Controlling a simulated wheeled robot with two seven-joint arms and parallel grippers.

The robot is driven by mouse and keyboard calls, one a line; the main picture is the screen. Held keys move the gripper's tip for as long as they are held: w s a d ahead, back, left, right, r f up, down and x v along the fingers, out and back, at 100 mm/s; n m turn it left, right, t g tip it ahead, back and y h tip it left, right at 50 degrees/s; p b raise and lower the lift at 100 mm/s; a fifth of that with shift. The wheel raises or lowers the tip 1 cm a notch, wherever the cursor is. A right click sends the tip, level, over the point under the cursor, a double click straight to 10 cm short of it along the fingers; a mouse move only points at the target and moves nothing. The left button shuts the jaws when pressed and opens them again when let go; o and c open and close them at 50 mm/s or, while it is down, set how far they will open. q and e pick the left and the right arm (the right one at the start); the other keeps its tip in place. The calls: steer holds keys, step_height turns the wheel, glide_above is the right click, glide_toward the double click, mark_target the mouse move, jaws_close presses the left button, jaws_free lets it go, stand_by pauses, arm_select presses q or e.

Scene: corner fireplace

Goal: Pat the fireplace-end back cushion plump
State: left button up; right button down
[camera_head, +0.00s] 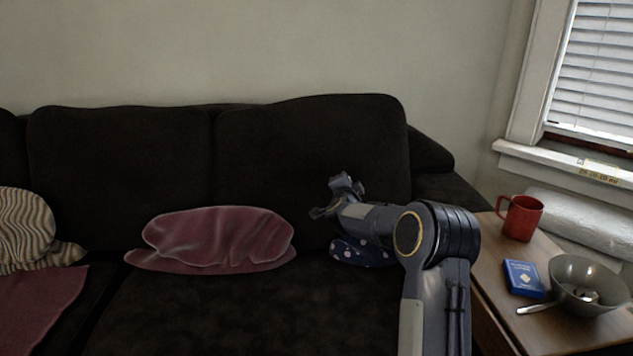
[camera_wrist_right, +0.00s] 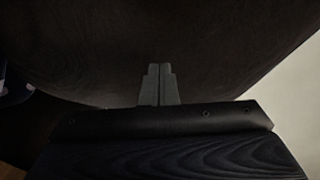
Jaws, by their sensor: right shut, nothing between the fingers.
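A dark back cushion (camera_head: 300,135) stands upright at the right end of the sofa in the head view. It looks smooth and full, with a rounded top. My right gripper (camera_head: 338,187) is in front of its lower right part, shut and empty. In the right wrist view the shut fingertips (camera_wrist_right: 160,68) point at a dark cushion surface (camera_wrist_right: 150,35) that fills most of the picture. I cannot tell whether they touch it. A second dark back cushion (camera_head: 120,155) stands to the left. The fireplace is not in view. My left gripper is not in view.
A crumpled pink pillow (camera_head: 215,237) and a spotted blue pillow (camera_head: 358,253) lie on the seat below. A striped pillow (camera_head: 25,225) is at far left. The side table (camera_head: 490,250) at right holds a red mug (camera_head: 521,218), blue box (camera_head: 523,278) and grey bowl (camera_head: 588,283).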

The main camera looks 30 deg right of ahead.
steer(key=shift+s+a+r+b, duration=0.15)
steer(key=shift+s+a+b, duration=0.1)
steer(key=shift+s, duration=0.3)
steer(key=shift+s+a+r+b, duration=0.15)
steer(key=shift+s+a, duration=0.1)
steer(key=shift+s, duration=0.25)
